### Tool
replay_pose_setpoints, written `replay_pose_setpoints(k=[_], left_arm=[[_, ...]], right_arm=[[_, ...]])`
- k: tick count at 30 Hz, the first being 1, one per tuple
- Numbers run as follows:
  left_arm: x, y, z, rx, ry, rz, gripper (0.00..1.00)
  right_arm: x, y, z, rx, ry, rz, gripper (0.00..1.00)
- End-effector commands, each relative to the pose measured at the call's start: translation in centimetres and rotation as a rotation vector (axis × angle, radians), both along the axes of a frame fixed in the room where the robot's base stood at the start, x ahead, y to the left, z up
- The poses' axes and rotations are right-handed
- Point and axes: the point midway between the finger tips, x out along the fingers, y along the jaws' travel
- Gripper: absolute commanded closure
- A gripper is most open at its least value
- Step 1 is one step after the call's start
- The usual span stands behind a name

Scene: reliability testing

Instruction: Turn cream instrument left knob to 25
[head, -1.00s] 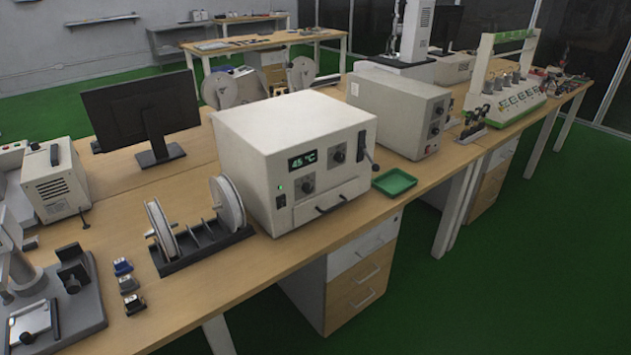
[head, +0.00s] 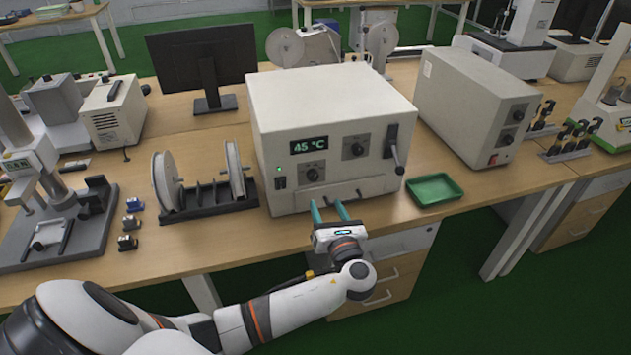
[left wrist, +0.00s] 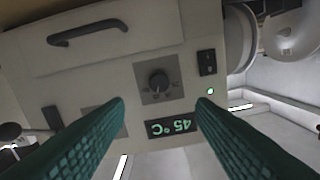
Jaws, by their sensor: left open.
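The cream instrument (head: 335,105) stands on the bench, and its display (head: 309,146) reads 45 °C. Its left knob (head: 312,174) is the dark round one below the display. A second knob (head: 358,150) sits to the right. My left gripper (head: 328,211) is open and empty, in front of the lower front panel and below the left knob. In the left wrist view the panel appears upside down, with the left knob (left wrist: 159,82) beyond and between the two open green fingers (left wrist: 160,115), apart from them. The display (left wrist: 171,126) shows there too. My right gripper is not in view.
A handle (head: 345,199) is on the instrument's lower front, and a lever (head: 395,152) is at its right. A green tray (head: 434,190) lies to the right. A reel rack (head: 210,198) stands at left. Another cream box (head: 470,105) stands further right.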

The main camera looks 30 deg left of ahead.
Motion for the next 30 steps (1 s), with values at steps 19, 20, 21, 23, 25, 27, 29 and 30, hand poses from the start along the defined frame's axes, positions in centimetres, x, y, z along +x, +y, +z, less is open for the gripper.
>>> replay_pose_setpoints(k=[19,20,21,23,25,27,29,30], left_arm=[[6.5,7.7,-0.1,-0.005,0.003,0.0,0.5],[6.6,7.8,-0.1,-0.005,0.003,0.0,0.5],[6.6,7.8,-0.1,-0.005,0.002,-0.001,0.5],[6.7,7.9,-0.1,-0.005,0.002,-0.001,0.5],[6.7,7.9,-0.1,-0.006,0.003,-0.001,0.5],[6.6,7.8,-0.1,-0.006,0.003,-0.001,0.5],[6.6,7.9,-0.1,-0.006,0.003,-0.001,0.55],[6.6,7.8,-0.1,-0.006,0.003,-0.001,0.61]], right_arm=[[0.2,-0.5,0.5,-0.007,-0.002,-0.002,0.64],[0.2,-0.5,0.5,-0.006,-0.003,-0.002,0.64],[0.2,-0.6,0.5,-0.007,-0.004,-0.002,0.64],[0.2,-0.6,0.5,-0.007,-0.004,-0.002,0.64],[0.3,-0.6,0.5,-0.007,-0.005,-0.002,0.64],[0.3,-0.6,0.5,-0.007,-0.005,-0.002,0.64],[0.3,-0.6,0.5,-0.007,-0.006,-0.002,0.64],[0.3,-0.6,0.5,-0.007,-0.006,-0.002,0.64]])
